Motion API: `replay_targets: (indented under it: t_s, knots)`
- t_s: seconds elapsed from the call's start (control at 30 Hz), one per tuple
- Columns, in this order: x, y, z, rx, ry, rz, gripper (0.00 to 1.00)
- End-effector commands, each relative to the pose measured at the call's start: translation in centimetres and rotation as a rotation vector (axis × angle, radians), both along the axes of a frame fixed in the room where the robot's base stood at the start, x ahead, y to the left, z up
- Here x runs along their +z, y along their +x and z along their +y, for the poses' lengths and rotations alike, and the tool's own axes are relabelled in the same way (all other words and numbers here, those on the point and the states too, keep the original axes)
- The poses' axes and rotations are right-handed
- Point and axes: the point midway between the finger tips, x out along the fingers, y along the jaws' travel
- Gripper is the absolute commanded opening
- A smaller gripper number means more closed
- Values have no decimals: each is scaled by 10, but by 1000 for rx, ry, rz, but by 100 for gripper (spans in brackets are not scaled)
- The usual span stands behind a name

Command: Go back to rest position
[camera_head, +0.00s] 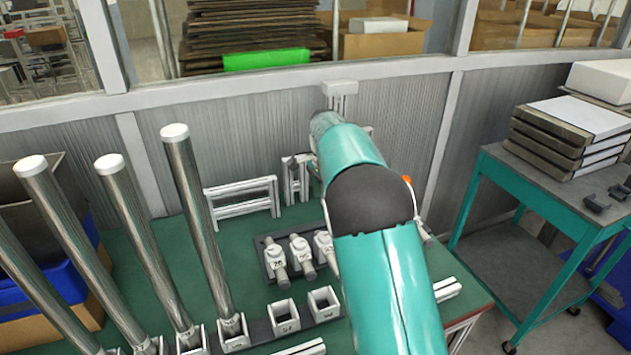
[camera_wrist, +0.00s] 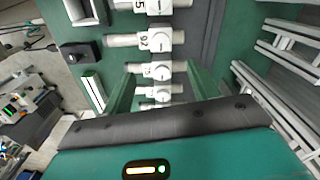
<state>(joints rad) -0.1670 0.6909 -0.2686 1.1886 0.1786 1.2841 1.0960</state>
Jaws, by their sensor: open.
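In the wrist view my gripper (camera_wrist: 160,76) is open, with its two green fingers apart and nothing seen held between them. White numbered fittings (camera_wrist: 160,40) stand in a row beyond and between the fingers; I cannot tell their distance from the tips. In the head view my teal arm reaches away over the green table (camera_head: 245,252), and I cannot make out the fingers there. The same fittings (camera_head: 300,248) sit in a dark tray (camera_head: 262,262) left of my arm, which partly hides the row.
Tall steel cylinders with white caps (camera_head: 195,220) stand in white holders at the left. Empty square holders (camera_head: 284,316) and white frames (camera_head: 240,203) are on the table. A grey wall (camera_head: 250,145) closes the back. A teal cart (camera_head: 560,205) stands at the right.

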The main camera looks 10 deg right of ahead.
Motion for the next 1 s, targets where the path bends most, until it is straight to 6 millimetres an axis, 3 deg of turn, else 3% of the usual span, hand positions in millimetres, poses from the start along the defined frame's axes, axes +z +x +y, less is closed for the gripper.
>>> replay_targets:
  t_s: [0.17,0.27,0.6,0.8,1.0]
  knots:
    - [31,-20,-6,60,17,-36,59]
    - [56,-44,-10,131,27,-71,59]
    - [122,-143,-15,417,28,-201,59]
    - [142,-208,-13,597,-8,-275,59]
    - [146,-273,-10,778,-73,-343,59]
